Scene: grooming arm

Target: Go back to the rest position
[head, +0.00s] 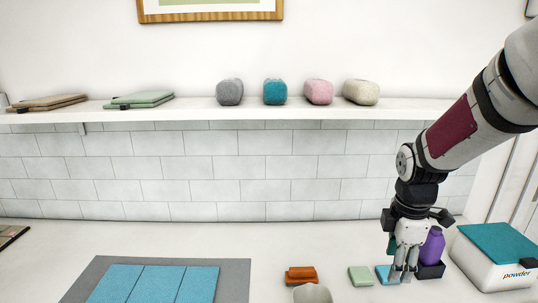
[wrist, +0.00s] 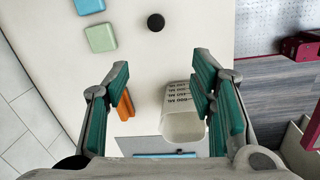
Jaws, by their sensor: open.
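My gripper (head: 403,277) hangs pointing down over the right part of the white counter in the head view, in front of a purple bottle. In the wrist view my gripper (wrist: 160,75) has its two teal-padded fingers wide apart, with nothing held between them. An orange block (wrist: 125,104) and a pale cup with printed lettering (wrist: 181,122) show below, between the fingers in the picture. A green block (wrist: 101,38) and a blue block (wrist: 88,5) lie farther off. The fingertips overlap the blue block in the head view; I cannot tell the height above it.
The purple bottle (head: 433,246) stands in a dark holder beside my gripper. A powder box (head: 490,268) with a teal lid is at right. A grey mat (head: 238,275) carries a blue folded cloth (head: 150,285). A wall shelf (head: 200,108) holds folded cloths and several rounded blocks.

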